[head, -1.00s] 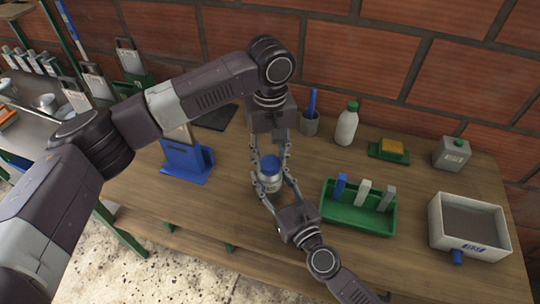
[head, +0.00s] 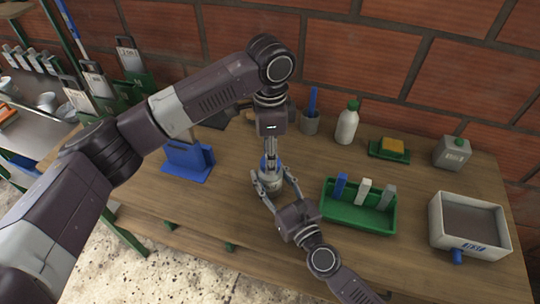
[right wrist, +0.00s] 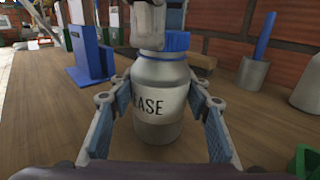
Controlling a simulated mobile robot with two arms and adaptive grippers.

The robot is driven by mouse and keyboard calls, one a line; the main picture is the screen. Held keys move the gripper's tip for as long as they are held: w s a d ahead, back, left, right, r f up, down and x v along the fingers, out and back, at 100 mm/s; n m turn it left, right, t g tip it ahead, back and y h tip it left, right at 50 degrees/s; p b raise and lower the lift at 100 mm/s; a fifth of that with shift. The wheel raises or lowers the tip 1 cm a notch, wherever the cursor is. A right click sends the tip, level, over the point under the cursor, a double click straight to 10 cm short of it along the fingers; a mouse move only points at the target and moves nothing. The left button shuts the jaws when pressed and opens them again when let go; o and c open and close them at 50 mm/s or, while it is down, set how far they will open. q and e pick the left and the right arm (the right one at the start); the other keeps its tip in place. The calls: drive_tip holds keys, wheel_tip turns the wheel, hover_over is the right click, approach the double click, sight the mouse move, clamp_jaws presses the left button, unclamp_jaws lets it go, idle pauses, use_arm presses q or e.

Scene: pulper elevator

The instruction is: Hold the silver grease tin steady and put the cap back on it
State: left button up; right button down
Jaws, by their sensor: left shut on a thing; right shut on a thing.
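The silver grease tin (head: 271,185) stands upright on the wooden table, and its GREASE label faces the right wrist camera (right wrist: 158,100). My right gripper (head: 270,187) is shut around the tin's body, one finger on each side. The blue cap (right wrist: 176,41) sits at the top of the tin. My left gripper (head: 271,160) comes from above and is shut on the cap. Its fingers hide part of the cap in both views, so I cannot tell whether the cap is threaded on or just resting.
A green tray (head: 357,222) with several upright blocks stands right of the tin. A blue stand (head: 186,163) is to its left. A grey cup (head: 310,124) with a blue handle, a white bottle (head: 347,124) and a shallow box (head: 470,248) are farther right.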

use_arm(q)
drive_tip(key=m, duration=0.8)
drive_tip(key=shift+w, duration=0.1)
drive_tip(key=m, duration=0.3)
drive_tip(key=shift+m, duration=0.4)
drive_tip(key=m, duration=0.3)
drive_tip(key=shift+m, duration=0.3)
drive_tip(key=m, duration=0.3)
drive_tip(key=shift+m, duration=0.4)
drive_tip(key=m, duration=0.3)
drive_tip(key=shift+m, duration=0.4)
drive_tip(key=m, duration=0.6)
drive_tip(key=o, duration=0.7)
